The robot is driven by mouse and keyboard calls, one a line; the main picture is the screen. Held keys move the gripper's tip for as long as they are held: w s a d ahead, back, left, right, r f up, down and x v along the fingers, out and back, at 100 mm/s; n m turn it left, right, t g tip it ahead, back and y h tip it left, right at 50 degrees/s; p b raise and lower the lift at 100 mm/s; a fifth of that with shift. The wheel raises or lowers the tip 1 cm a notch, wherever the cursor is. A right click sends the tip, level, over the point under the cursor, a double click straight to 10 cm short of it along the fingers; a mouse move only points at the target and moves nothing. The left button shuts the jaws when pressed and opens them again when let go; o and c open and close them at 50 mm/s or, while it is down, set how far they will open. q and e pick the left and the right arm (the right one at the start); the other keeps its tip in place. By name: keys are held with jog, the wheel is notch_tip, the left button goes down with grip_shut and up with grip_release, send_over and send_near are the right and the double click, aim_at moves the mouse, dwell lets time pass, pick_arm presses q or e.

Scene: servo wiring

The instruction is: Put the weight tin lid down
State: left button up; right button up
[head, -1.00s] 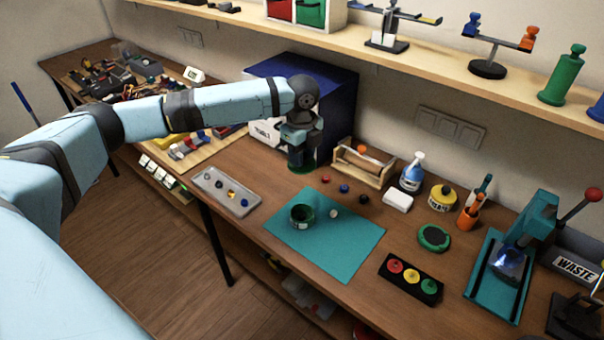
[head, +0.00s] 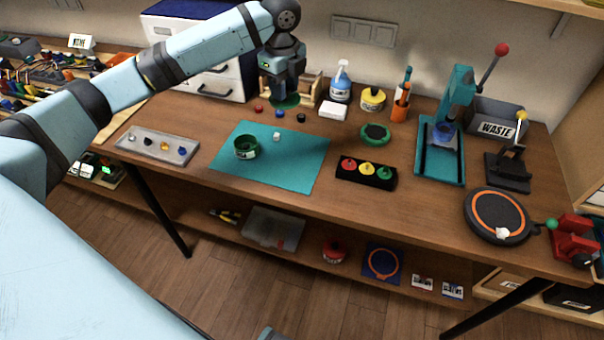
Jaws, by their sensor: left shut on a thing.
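My left gripper (head: 284,88) is shut on a round dark green lid (head: 287,102) and holds it fingers-down at the back of the bench, in front of the wooden rack. Whether the lid touches the bench is hard to tell. The open green weight tin (head: 246,147) stands upright on the teal mat (head: 292,174), in front of the held lid and to its left. A small pale weight (head: 277,137) lies on the mat beside the tin. My right gripper is not in view.
Small red, blue and black pieces (head: 279,114) lie near the held lid. A grey tray (head: 158,147) is left of the mat. A green round dish (head: 375,134) and black block with coloured knobs (head: 366,172) are to the right. The mat's front is clear.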

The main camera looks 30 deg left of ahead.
pick_arm(q)
jog(key=shift+d+f, duration=0.15)
jog(key=shift+d, duration=0.1)
jog(key=shift+d+f, duration=0.1)
jog(key=shift+f, duration=0.25)
jog(key=shift+w+f, duration=0.1)
jog(key=shift+f, duration=9.55)
jog(key=o, duration=0.9)
jog(key=shift+f, duration=0.15)
